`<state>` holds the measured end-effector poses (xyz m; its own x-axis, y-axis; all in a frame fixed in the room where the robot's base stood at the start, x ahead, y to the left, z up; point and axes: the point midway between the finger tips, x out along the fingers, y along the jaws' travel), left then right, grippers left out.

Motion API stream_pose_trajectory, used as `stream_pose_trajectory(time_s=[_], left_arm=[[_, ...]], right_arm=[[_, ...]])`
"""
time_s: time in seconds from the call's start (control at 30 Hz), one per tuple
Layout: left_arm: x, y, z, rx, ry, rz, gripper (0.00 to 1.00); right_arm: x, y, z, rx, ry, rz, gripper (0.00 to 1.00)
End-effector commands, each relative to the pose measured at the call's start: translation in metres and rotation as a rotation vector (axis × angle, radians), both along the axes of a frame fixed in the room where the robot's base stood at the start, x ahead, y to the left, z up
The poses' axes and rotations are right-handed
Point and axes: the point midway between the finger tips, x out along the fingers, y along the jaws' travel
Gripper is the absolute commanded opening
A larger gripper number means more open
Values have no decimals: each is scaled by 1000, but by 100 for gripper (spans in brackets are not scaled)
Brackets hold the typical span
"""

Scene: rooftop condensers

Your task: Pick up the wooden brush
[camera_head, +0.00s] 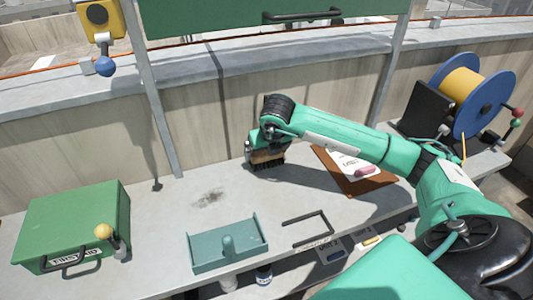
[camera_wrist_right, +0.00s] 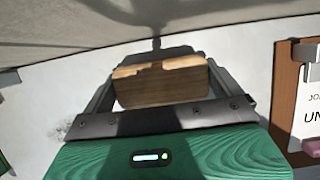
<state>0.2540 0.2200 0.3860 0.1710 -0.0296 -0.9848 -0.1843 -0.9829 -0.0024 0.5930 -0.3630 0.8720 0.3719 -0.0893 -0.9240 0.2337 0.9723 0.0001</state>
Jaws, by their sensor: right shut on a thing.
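The wooden brush (camera_head: 266,158) is in my right gripper, near the back of the grey bench top. In the head view its dark bristles point down, close to the bench; I cannot tell if they touch it. In the right wrist view the brush's brown wooden block (camera_wrist_right: 162,88) sits between the two fingers. My right gripper (camera_head: 262,150) is shut on the block, and its fingers also show in the right wrist view (camera_wrist_right: 160,95). My left gripper is not in view.
A green box (camera_head: 75,215) stands at the left. A teal tray with a peg (camera_head: 229,260) is at the front middle. A clipboard (camera_head: 352,180) lies right of the brush. A blue and yellow reel (camera_head: 470,90) stands far right. A dark smudge (camera_head: 208,198) marks clear bench.

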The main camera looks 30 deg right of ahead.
Motion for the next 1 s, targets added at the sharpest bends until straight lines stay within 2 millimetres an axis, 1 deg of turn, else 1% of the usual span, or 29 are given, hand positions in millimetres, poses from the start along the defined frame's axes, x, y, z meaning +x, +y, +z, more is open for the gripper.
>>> stream_pose_trajectory(time_s=[0.13,0.23,0.37,0.43,0.47,0.57,0.67,0.8,0.9,1.0], left_arm=[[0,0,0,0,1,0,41],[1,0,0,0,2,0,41],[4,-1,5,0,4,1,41],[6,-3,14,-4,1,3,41],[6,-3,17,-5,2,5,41],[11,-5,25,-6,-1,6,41],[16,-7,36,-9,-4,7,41],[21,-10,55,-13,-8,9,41],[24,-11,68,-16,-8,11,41],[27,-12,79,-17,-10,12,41]], right_arm=[[0,0,3,0,-1,0,71],[1,0,10,1,-3,1,71],[1,0,26,1,-5,0,71],[1,0,38,1,-5,0,71],[-6,1,35,-1,-1,2,71],[-27,6,33,-2,1,3,71],[-53,12,33,-2,1,3,71],[-92,21,33,-3,0,5,71],[-117,28,33,-1,0,4,71],[-138,33,33,-3,0,3,71]])
